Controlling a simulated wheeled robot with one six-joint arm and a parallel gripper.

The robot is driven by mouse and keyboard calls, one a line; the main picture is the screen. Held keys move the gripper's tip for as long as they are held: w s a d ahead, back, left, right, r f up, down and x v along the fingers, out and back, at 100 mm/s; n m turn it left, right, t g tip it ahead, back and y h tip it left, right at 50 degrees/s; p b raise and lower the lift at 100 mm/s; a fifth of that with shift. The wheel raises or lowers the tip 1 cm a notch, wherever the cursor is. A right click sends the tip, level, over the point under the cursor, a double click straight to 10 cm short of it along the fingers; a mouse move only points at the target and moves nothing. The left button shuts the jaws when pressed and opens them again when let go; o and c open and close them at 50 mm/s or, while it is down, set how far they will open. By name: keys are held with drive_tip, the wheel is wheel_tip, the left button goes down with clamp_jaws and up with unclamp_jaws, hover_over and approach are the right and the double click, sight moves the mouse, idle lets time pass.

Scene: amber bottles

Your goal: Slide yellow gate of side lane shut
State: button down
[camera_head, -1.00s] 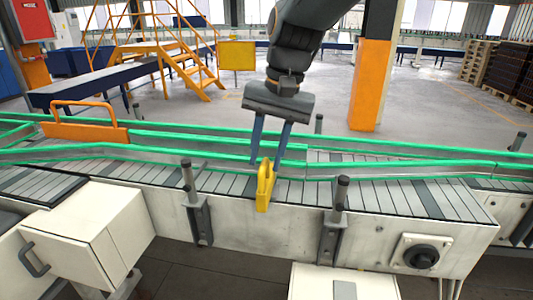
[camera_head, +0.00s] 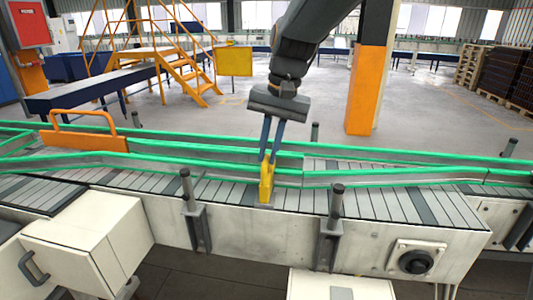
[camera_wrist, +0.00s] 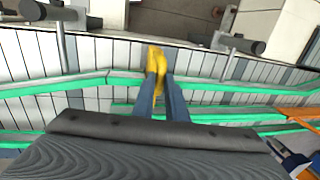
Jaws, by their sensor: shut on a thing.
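The yellow gate (camera_head: 266,190) is a small upright plate at the near side of the conveyor, between two dark posts. Its lower end is by the conveyor's near edge, and its top reaches the near green-edged rail. My gripper (camera_head: 267,160) comes down from above with its blue-grey fingers close together on the top of the gate. In the wrist view, the gate (camera_wrist: 154,60) shows at the tips of the fingers (camera_wrist: 158,78), which hide part of it. The exact contact is too small to see.
Dark posts stand left (camera_head: 187,190) and right (camera_head: 337,200) of the gate. Green-edged rails (camera_head: 400,175) run along the conveyor. A white box (camera_head: 85,240) is at near left.

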drive_tip(key=shift+w+r, duration=0.1)
drive_tip(key=shift+w, duration=0.1)
drive_tip(key=c, duration=1.8)
unclamp_jaws()
drive_tip(key=shift+w, duration=0.15)
drive_tip(key=shift+o, duration=0.2)
wheel_tip(320, 180, up, 8)
drive_tip(key=d+b, duration=0.1)
drive_tip(key=shift+d+f+b, duration=0.25)
drive_tip(key=shift+d+b, duration=0.05)
drive_tip(key=shift+b, duration=0.1)
drive_tip(key=shift+s, duration=0.25)
